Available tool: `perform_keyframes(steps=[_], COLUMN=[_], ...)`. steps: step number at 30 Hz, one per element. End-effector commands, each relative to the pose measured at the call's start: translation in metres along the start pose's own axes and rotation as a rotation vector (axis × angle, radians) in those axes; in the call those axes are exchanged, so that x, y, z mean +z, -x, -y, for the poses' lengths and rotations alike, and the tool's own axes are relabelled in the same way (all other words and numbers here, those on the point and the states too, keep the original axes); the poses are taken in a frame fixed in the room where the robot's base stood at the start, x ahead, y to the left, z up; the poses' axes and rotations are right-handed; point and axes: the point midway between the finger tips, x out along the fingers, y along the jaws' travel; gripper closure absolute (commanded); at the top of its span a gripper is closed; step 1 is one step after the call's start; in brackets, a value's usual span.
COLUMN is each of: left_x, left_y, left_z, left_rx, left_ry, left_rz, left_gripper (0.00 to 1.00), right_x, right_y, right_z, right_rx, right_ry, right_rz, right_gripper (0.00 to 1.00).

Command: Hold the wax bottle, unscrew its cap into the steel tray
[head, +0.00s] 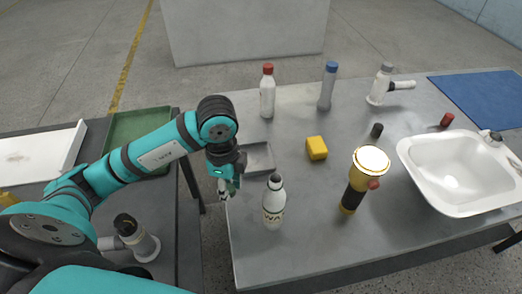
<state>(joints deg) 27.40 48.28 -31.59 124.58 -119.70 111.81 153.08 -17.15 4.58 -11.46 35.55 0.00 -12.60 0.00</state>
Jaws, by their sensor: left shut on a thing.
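The white wax bottle (273,207) stands upright near the front left of the grey table, its label facing me. Its top is dark, and I cannot tell whether that is the cap or the open neck. The steel tray (271,158) lies behind it, partly hidden by my left wrist. My left gripper (226,191) points down by the table's left edge, left of the bottle and apart from it in the picture. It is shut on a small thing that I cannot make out. My right gripper is not in view.
A red-capped bottle (267,95), a blue-capped bottle (328,88) and a grey-topped bottle (380,86) stand at the back. A yellow block (317,148), a yellow-black polisher (354,194) and a white basin (455,175) are to the right. A green tray (120,133) lies left.

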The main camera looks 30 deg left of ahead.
Motion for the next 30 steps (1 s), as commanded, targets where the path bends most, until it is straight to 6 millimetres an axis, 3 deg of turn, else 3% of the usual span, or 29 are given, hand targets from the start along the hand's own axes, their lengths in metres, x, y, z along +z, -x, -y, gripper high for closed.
perform_keyframes(steps=[5, 18, 24, 30], left_x=[-0.003, -0.021, -0.023, -0.023], left_y=[-0.001, -0.011, -0.015, -0.03], left_z=[0.023, 0.134, 0.156, 0.157], left_rx=[0.0, 0.001, 0.0, 0.004], left_ry=[0.041, 0.035, 0.033, 0.032], left_rz=[-0.001, 0.0, 0.001, 0.002], left_gripper=[1.0, 1.0, 1.0, 1.0], right_x=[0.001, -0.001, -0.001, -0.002], right_y=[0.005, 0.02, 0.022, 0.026], right_z=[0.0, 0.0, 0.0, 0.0], right_rx=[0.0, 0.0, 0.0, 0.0], right_ry=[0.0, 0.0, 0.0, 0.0], right_rz=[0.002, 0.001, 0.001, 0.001], right_gripper=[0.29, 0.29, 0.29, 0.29])
